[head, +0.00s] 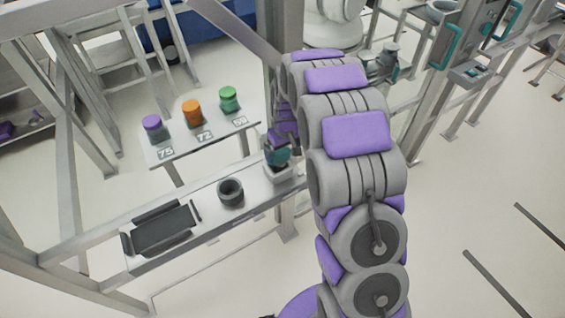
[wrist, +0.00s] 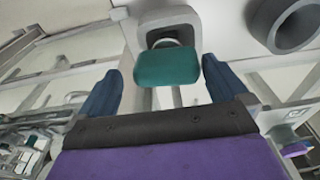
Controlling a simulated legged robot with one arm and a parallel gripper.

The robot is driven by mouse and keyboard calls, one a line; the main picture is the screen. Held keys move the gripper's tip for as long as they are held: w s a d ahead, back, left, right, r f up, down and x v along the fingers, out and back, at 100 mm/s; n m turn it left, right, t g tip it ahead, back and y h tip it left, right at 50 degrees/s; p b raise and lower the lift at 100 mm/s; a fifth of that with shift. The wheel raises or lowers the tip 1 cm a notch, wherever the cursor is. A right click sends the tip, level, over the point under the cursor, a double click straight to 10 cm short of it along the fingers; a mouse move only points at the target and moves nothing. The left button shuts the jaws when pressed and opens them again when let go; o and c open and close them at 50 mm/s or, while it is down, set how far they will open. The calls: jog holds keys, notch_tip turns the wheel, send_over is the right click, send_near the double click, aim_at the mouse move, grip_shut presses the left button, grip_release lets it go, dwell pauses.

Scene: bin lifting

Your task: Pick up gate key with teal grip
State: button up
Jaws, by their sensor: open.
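The gate key's teal grip (wrist: 168,68) is a rounded block in the wrist view, in front of a light grey square socket (wrist: 150,25). My gripper (wrist: 162,66) has its two blue fingers apart, one on each side of the teal grip, with gaps visible on both sides. In the head view the teal grip (head: 277,157) shows small at the right end of the bench, with my gripper just above it, partly hidden by my arm. The key's shaft is mostly hidden.
A dark cup (head: 230,191) and a black tray (head: 162,230) are on the bench (head: 215,222). Behind, purple (head: 155,128), orange (head: 193,113) and green (head: 229,99) jars stand on a numbered shelf. A grey frame post rises beside my arm.

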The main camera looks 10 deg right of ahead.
aim_at(276, 155)
jog(key=a+f, duration=0.2)
jog(key=a, duration=0.1)
jog(key=shift+w+f, duration=0.1)
jog(key=shift+f, duration=0.05)
jog(key=shift+a, duration=0.2)
jog(key=shift+d, duration=1.2)
jog(key=c, duration=0.8)
jog(key=shift+a, duration=0.6)
jog(key=shift+c, duration=1.1)
